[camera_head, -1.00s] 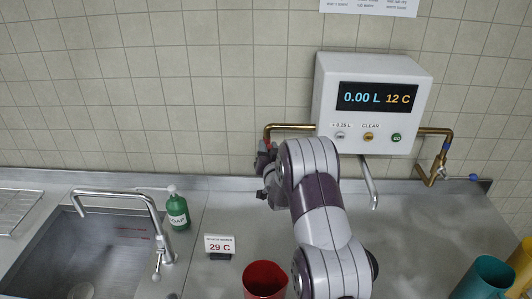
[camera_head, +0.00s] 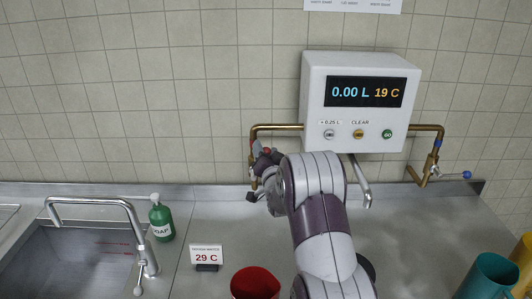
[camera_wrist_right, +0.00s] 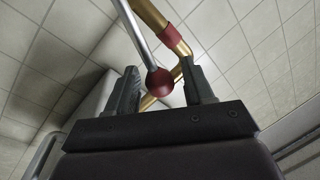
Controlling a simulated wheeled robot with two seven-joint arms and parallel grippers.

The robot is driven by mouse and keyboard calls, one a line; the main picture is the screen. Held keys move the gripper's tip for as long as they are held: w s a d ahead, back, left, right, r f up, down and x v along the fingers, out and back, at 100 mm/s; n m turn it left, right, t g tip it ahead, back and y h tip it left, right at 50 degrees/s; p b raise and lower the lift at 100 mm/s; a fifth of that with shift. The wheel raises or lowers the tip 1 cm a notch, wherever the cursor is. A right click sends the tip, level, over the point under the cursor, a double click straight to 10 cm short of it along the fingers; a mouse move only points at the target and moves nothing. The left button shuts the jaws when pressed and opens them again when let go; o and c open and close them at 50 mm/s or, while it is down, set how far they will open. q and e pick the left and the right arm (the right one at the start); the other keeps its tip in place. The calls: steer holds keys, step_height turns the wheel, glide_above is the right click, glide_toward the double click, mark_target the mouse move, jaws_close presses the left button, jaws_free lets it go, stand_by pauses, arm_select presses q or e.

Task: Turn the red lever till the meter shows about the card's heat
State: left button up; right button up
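The meter (camera_head: 365,93) on the white wall box reads 0.00 L and 19 C. The card (camera_head: 206,257) on the counter reads 29 C. The red lever's round knob (camera_wrist_right: 159,81), on a thin metal rod, shows in the right wrist view between the fingers of my right gripper (camera_wrist_right: 160,88). The fingers stand apart, with gaps seen beside the knob; contact is unclear. In the head view my right gripper (camera_head: 262,168) is at the brass pipe left of the box, hiding most of the lever. My left gripper is out of view.
A blue-handled valve (camera_head: 455,175) is on the right brass pipe. A spout (camera_head: 361,183) hangs under the box. A red cup (camera_head: 255,284), green soap bottle (camera_head: 161,221), sink tap (camera_head: 140,235) and teal cup (camera_head: 488,277) stand around my right arm.

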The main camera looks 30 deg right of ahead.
steer(key=r+b+v, duration=0.1)
steer(key=b+v, duration=0.4)
steer(key=v, duration=0.7)
steer(key=shift+s+f, duration=0.3)
steer(key=shift+f, duration=0.2)
steer(key=shift+a, duration=0.15)
stand_by(0.4)
